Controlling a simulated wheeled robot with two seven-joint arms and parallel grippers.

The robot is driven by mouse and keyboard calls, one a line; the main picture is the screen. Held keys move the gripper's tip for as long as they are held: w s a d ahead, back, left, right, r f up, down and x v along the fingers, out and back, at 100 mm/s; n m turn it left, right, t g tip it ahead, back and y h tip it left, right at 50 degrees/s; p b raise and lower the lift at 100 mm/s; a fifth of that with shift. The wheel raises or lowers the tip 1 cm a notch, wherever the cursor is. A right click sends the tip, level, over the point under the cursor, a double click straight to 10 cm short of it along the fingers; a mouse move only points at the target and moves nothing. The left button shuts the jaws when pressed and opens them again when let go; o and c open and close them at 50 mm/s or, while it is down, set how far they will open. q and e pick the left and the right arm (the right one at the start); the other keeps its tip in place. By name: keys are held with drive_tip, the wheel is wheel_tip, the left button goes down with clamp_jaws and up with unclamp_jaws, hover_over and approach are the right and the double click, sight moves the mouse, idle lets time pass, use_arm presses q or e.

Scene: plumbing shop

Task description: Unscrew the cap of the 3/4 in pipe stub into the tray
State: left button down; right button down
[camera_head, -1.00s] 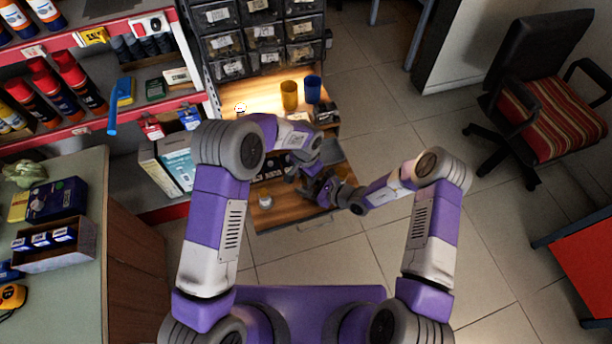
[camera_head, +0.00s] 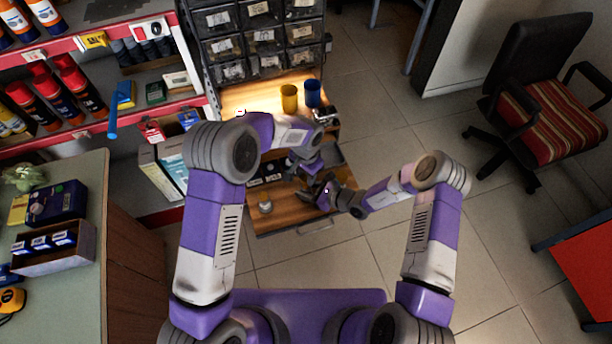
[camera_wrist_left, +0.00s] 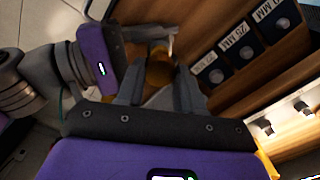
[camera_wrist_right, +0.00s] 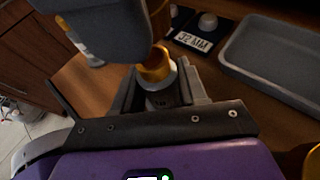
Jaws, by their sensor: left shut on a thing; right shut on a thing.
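My right gripper (camera_wrist_right: 158,98) is shut on the pale pipe stub (camera_wrist_right: 160,92), which has a brass-coloured end (camera_wrist_right: 155,65) and stands between its fingers. My left gripper (camera_wrist_left: 152,85) is shut on a brass-coloured piece, seemingly the cap (camera_wrist_left: 160,73). In the right wrist view the left gripper's dark finger hangs just above the stub and hides part of its top. Whether cap and stub still touch I cannot tell. The grey tray (camera_wrist_right: 243,70) lies to the right in that view. In the head view both grippers, left (camera_head: 303,166) and right (camera_head: 325,192), meet over the bench.
A yellow cup (camera_head: 289,97) and a blue cup (camera_head: 312,93) stand at the back, below the drawer bins (camera_head: 262,40). A small pale round thing (camera_head: 265,207) lies near the bench front.

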use_arm(q)
wheel_tip(320, 180, up, 3)
drive_tip(key=shift+f, duration=0.1)
use_arm(e)
drive_tip(key=c, duration=0.5)
unclamp_jaws()
